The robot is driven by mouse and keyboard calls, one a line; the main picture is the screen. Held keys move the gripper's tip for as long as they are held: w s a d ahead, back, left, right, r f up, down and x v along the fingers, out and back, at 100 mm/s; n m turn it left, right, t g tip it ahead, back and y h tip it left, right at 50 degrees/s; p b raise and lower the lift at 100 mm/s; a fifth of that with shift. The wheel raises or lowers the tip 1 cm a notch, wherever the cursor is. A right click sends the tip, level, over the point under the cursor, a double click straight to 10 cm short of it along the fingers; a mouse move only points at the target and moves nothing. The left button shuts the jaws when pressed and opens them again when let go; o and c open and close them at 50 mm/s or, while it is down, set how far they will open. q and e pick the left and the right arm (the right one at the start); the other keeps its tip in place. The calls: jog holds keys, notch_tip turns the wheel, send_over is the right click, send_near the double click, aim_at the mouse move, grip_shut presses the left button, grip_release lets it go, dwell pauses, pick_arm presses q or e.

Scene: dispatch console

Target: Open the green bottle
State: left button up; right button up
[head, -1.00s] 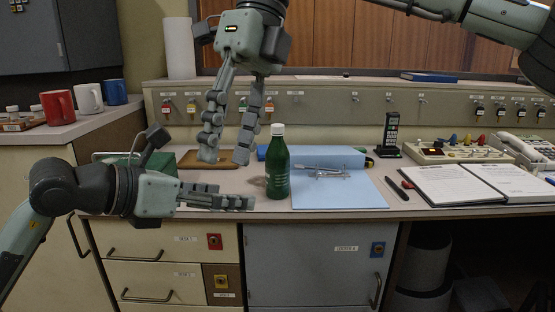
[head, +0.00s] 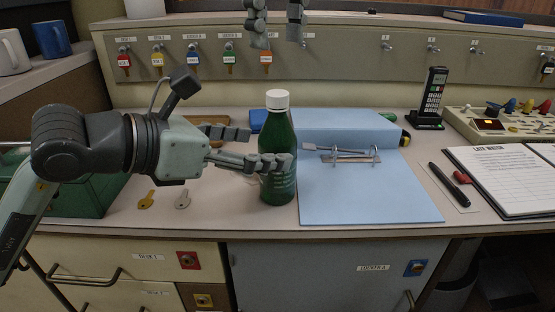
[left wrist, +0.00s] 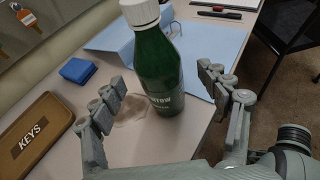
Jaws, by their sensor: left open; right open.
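The green bottle (head: 278,158) stands upright on the desk, with its white cap (head: 277,98) on top. In the left wrist view the bottle (left wrist: 160,70) stands between and just beyond my open fingers. My left gripper (head: 268,150) is open and level with the bottle's body; one finger passes in front of the bottle in the head view. I cannot tell whether it touches. My right gripper (head: 276,30) is above the bottle, pointing down, open and empty; only its fingers show at the top edge.
A blue folder (head: 370,200) with a metal clip lies right of the bottle. A wooden KEYS tray (left wrist: 42,135) and a blue block (left wrist: 77,70) are nearby. A handset (head: 430,98), pens and a clipboard (head: 505,175) are farther right.

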aim_at(263, 147)
pick_arm(q)
jog(key=shift+x, duration=2.2)
jog(key=shift+c, duration=0.2)
grip_shut()
